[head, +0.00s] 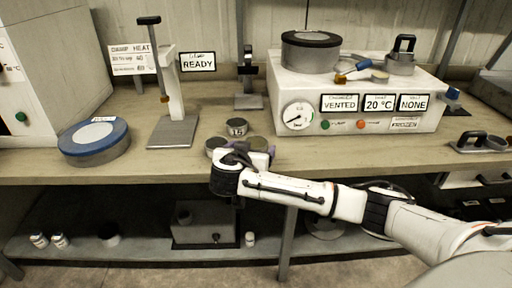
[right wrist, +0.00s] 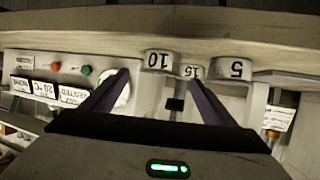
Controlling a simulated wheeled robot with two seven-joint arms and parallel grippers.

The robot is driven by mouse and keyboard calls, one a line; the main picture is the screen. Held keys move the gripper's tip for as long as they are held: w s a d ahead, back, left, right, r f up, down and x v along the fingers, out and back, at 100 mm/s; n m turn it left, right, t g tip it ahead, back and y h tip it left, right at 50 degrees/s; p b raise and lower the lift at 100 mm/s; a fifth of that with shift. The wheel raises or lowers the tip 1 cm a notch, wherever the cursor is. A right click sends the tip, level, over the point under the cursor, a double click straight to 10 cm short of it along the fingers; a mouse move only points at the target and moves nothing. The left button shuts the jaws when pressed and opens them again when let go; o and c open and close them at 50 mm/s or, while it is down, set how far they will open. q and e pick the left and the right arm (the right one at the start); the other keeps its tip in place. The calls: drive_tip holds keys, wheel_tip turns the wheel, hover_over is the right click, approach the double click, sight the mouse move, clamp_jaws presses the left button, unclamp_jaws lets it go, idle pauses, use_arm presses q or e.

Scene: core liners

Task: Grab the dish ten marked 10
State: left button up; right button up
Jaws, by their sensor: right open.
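The dish marked 10 (right wrist: 158,62) is a small grey round dish, its label upside down in the right wrist view. In the head view it appears to be the right-hand small dish (head: 258,143), partly hidden by my gripper. The dish marked 15 (head: 237,127) stands behind, and also shows in the right wrist view (right wrist: 192,72). The dish marked 5 (right wrist: 232,69) appears to be the left one (head: 214,145) in the head view. My right gripper (right wrist: 163,80) is open, its purple fingers pointing toward the dishes, with dish 10 beyond the gap. My left gripper is not in view.
A blue-rimmed round container (head: 94,142) and a press stand (head: 173,131) are to the left on the bench. A white machine (head: 350,95) with a gauge and signs stands behind right. The bench front (head: 390,157) is clear right of the dishes.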

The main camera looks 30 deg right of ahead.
sight(254, 146)
drive_tip(key=x, duration=0.5)
drive_tip(key=shift+a+f, duration=0.15)
drive_tip(key=c, duration=1.2)
